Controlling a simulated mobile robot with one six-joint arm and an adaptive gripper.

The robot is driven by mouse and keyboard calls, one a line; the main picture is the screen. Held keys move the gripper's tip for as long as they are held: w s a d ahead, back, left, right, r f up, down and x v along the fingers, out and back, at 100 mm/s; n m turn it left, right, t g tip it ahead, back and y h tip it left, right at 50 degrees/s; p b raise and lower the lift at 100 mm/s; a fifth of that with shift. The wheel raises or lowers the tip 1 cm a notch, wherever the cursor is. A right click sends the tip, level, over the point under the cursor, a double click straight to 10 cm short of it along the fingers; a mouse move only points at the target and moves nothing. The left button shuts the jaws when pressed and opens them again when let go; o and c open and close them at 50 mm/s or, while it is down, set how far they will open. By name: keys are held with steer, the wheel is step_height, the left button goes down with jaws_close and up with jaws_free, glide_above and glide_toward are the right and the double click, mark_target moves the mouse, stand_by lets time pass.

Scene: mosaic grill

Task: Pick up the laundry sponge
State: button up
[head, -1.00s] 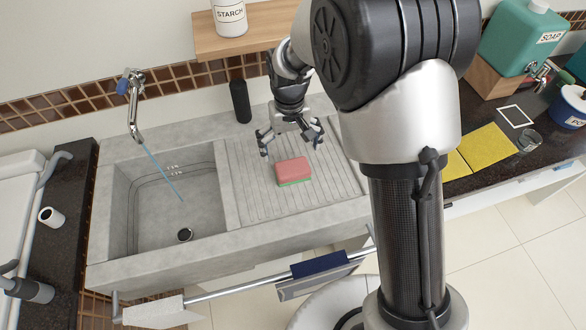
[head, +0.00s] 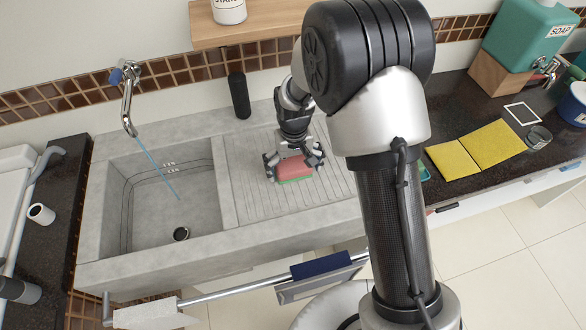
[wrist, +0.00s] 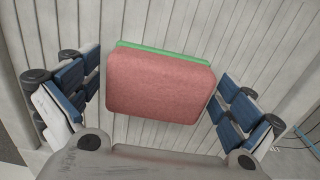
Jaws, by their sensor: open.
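The laundry sponge (head: 295,171) is a pink block with a green layer. It lies on the ribbed drainboard (head: 250,188) to the right of the sink basin. In the wrist view the sponge (wrist: 160,85) sits between the two open fingers, slightly tilted, with a gap on each side. My gripper (head: 294,172) is open around the sponge, and its fingers with blue pads (wrist: 158,98) reach down on the left and right of it. The gripper hides a part of the sponge in the head view.
The sink basin (head: 150,215) with running tap (head: 127,100) is to the left. A black cylinder (head: 239,96) stands behind the drainboard. A shelf (head: 265,30) is above. Yellow cloths (head: 495,143) lie on the dark counter at right. A rail with a blue cloth (head: 320,265) runs in front.

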mark_target(294, 165)
steer(key=shift+r, duration=0.1)
steer(key=shift+c, duration=0.4)
steer(key=c, duration=0.8)
steer(key=shift+r, duration=0.15)
step_height(294, 165, up, 20)
steer(key=p, duration=0.5)
steer(key=shift+p, duration=0.3)
